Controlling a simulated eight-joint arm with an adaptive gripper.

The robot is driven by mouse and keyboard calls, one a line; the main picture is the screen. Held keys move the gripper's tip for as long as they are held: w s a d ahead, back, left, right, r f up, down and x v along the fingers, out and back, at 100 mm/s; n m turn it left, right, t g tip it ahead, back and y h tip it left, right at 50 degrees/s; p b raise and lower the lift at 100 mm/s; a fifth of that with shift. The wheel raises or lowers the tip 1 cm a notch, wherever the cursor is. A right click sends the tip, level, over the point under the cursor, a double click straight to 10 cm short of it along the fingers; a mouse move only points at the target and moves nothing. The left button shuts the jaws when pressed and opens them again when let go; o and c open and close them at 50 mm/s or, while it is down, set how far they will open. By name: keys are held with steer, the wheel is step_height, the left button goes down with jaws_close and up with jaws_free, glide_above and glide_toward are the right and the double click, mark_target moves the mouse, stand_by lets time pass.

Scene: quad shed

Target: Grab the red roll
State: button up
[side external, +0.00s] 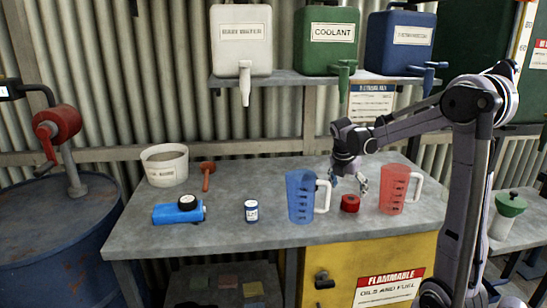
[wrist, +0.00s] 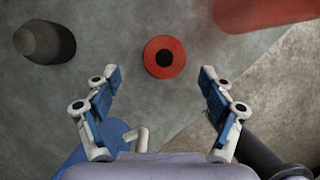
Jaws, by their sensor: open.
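The red roll (side external: 350,203) sits on the grey workbench between the blue measuring jug and the red measuring jug. In the wrist view the red roll (wrist: 164,57) shows from above as a red ring with a dark centre. My gripper (side external: 349,185) is above the bench, close over the roll. In the wrist view my gripper (wrist: 160,72) has its two fingers wide apart, with the roll between and slightly beyond their tips. Nothing is held, and no contact with the roll shows.
The blue jug (side external: 301,197) stands just left of the roll and the red jug (side external: 395,190) just right. A small white-and-blue can (side external: 251,211), a blue device (side external: 179,213) and a bucket (side external: 165,166) stand farther left on the workbench (side external: 240,180).

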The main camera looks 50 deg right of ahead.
mark_target(351, 198)
steer(key=shift+s+x, duration=0.15)
steer(key=shift+x, duration=1.35)
steer(key=shift+s+x, duration=0.15)
steer(key=shift+x, duration=1.3)
steer(key=c, duration=1.3)
